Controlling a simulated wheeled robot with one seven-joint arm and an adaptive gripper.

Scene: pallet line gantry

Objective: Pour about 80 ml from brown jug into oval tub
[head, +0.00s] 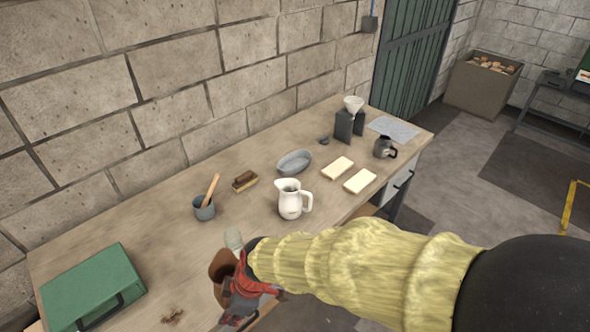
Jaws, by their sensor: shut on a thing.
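The brown jug (222,265) is at the near edge of the bench, partly hidden behind my red gripper (243,287). My gripper is shut on it; the fingertips are hard to make out. I cannot tell whether the jug touches the bench, and its inside is hidden. The oval tub (294,162) is a grey, shallow vessel on the bench, farther back and up to the right of my gripper. Nothing is seen pouring, and any contents of the tub cannot be made out.
A white jug (290,201) stands between my gripper and the tub. A grey pot (204,209) with a wooden handle, a brush (243,181), two cream blocks (337,168), a dark jug (384,148) and a funnel stand (345,124) surround it. A green case (90,287) lies left.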

